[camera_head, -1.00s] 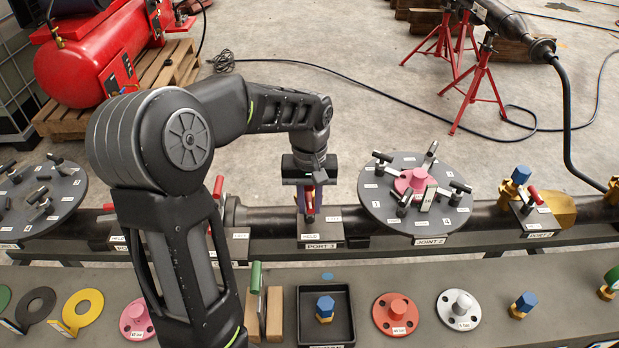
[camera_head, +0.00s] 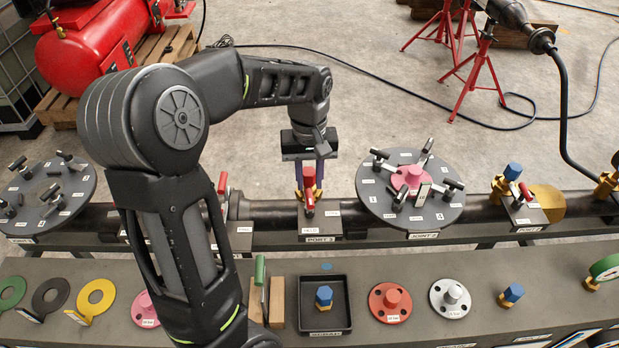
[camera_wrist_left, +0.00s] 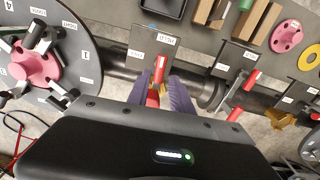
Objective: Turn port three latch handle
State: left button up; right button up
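The port three latch handle (camera_head: 309,199) is red and stands on a dark block above the PORT 3 label (camera_head: 320,239). In the left wrist view the red handle (camera_wrist_left: 153,98) lies between the two fingers. My left gripper (camera_head: 310,177) points down over it, its purple fingers apart on either side of the handle's upper area. In the left wrist view my left gripper (camera_wrist_left: 161,90) shows a gap between its fingers, and I see no clear grip on the handle. The lower latch is partly hidden. My right gripper is not in view.
A round plate (camera_head: 380,206) marked JOINT 2, with several clamps, is right of port three. In front, a bench holds a black tray (camera_head: 345,307) with a blue-topped bolt, and flanged discs (camera_head: 390,302).

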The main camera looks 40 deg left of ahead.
aim_at(308, 195)
pick_arm(q)
jog(key=shift+o, duration=1)
jog(key=r, duration=0.1)
jog(key=s+a+r+t+h, duration=0.1)
jog(key=r, duration=0.1)
jog(key=shift+s+a+r+t+h, duration=0.15)
jog(key=shift+a+t+h, duration=0.15)
jog(key=shift+a, duration=0.05)
jog(key=shift+f, duration=0.2)
jog(key=f, duration=0.5)
jog(key=w+d+f, duration=0.1)
jog(key=f, duration=0.1)
jog(key=shift+w+f+p, duration=0.1)
jog(key=shift+f+p, duration=0.1)
jog(key=shift+p, duration=0.15)
jog(key=shift+c, duration=0.2)
grip_shut()
